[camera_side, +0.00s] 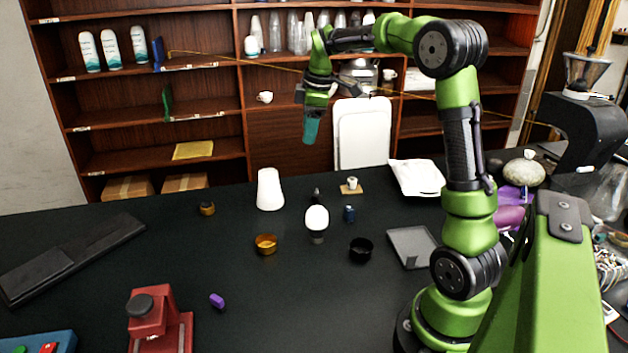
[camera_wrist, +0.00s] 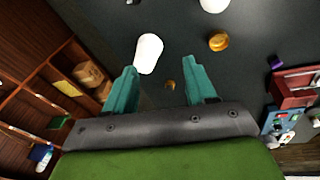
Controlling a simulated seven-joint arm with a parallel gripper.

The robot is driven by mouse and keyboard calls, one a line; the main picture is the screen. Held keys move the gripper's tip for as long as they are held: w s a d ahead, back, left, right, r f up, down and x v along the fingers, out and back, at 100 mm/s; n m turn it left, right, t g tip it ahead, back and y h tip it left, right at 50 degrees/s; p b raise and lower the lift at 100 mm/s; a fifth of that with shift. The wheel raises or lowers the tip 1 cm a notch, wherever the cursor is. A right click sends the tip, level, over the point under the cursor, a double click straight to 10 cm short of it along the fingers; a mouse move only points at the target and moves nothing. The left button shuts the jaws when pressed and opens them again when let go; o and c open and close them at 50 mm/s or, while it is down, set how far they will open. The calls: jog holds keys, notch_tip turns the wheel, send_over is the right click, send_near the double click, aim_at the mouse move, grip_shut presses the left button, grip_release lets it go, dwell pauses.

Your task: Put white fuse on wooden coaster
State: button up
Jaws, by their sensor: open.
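The wooden coaster (camera_side: 359,190) lies towards the back of the black table in the side view, right of the middle. A small pale, short cylinder (camera_side: 352,182) stands on it; it may be the white fuse, but it is too small to be sure. I see no other clear fuse. My gripper (camera_side: 311,140) is high above the back of the table, left of the coaster, pointing down. In the wrist view its teal fingers (camera_wrist: 159,66) are spread apart, with nothing held between them. The coaster is not seen in the wrist view.
A white tapered cylinder (camera_side: 269,190), a white bulb (camera_side: 317,217), an orange cup (camera_side: 266,245) and a black cup (camera_side: 361,250) stand near the coaster. A white bag (camera_side: 417,177) lies right of it. Shelves (camera_side: 205,140) rise behind. The table's front middle is mostly clear.

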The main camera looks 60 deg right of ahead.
jog(key=s+a+r+m+t, duration=0.1)
jog(key=s+a+r+m, duration=0.15)
jog(key=a, duration=0.55)
jog(key=s+a+r+m+t, duration=0.15)
jog(key=s+a, duration=0.25)
jog(key=a, duration=0.4)
jog(key=s+a+f+m+t+y, duration=0.1)
jog(key=s+a+f+m, duration=0.1)
jog(key=s+a+m, duration=0.1)
jog(key=s+a+f+m+t+y, duration=0.1)
jog(key=s+a+f+m, duration=0.1)
jog(key=s+a, duration=0.4)
jog(key=shift+s+a+f+m+y, duration=0.2)
jog(key=shift+s+f+m+y, duration=0.15)
jog(key=shift+s+m, duration=0.45)
